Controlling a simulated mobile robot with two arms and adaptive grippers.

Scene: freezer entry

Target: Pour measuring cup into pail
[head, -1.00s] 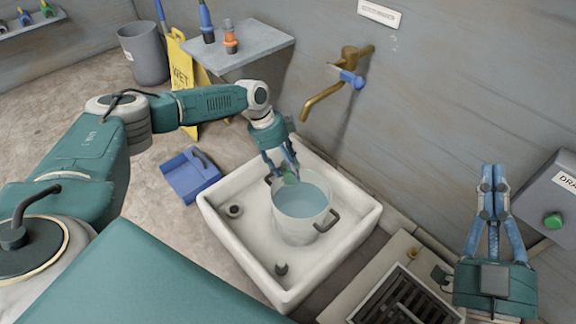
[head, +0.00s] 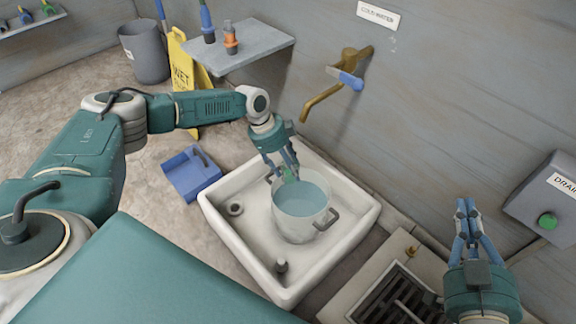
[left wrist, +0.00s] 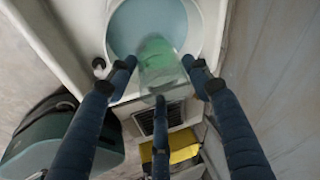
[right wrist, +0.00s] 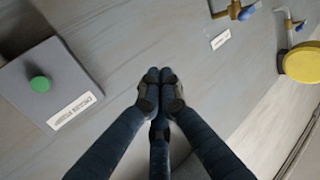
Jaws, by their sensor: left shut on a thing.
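The pail (head: 300,224) is whitish with dark side handles, stands in the white sink and holds bluish water. The measuring cup (left wrist: 158,64) is see-through with a green tint. My left gripper (head: 285,174) is shut on the cup at the pail's far left rim; its fingers hide most of the cup in the head view. In the left wrist view the cup overlaps the water and rim of the pail (left wrist: 197,30). I cannot tell its exact tilt or contents. My right gripper (head: 467,207) is shut and empty, away from the pail near the wall.
The sink (head: 238,245) surrounds the pail. A brass tap (head: 335,88) with a blue handle sticks out of the wall behind. A grey shelf (head: 245,55) with bottles is at the back. A floor grate (head: 385,295) and a green-button drain box (head: 545,205) are at right.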

